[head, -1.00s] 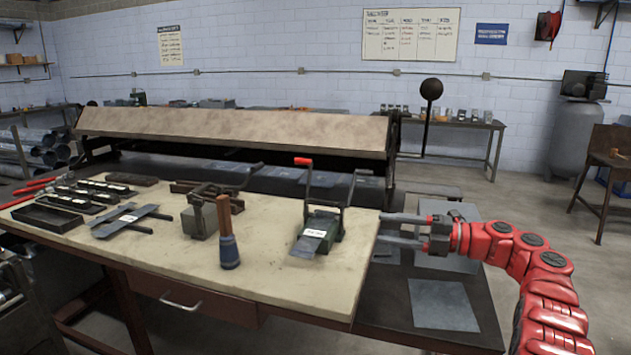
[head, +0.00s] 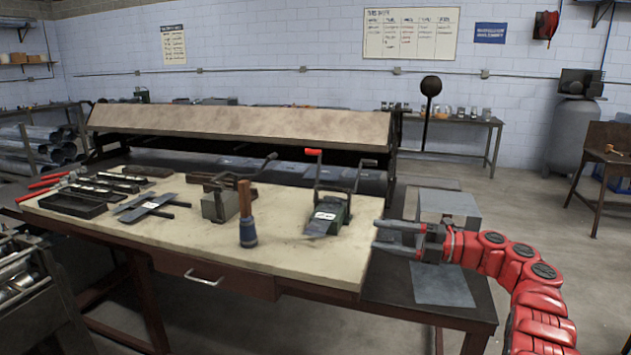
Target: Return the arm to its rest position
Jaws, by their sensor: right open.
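My right arm (head: 507,266) is red and comes in from the lower right in the head view. Its grey gripper (head: 385,236) points left, with its two fingers apart and nothing seen between them. It is over the right end of the workbench, near the edge of the pale bench top. Part of a grey metal sheet (head: 442,287) shows below it on the dark side surface. My left gripper is not in view.
The pale bench top (head: 300,258) holds a green tool with a red-tipped handle (head: 328,208), a wooden-handled tool (head: 247,220), a clamp-like tool (head: 222,203) and a black tray (head: 72,205). A long bending machine (head: 240,123) stands behind. Open floor (head: 570,265) lies to the right.

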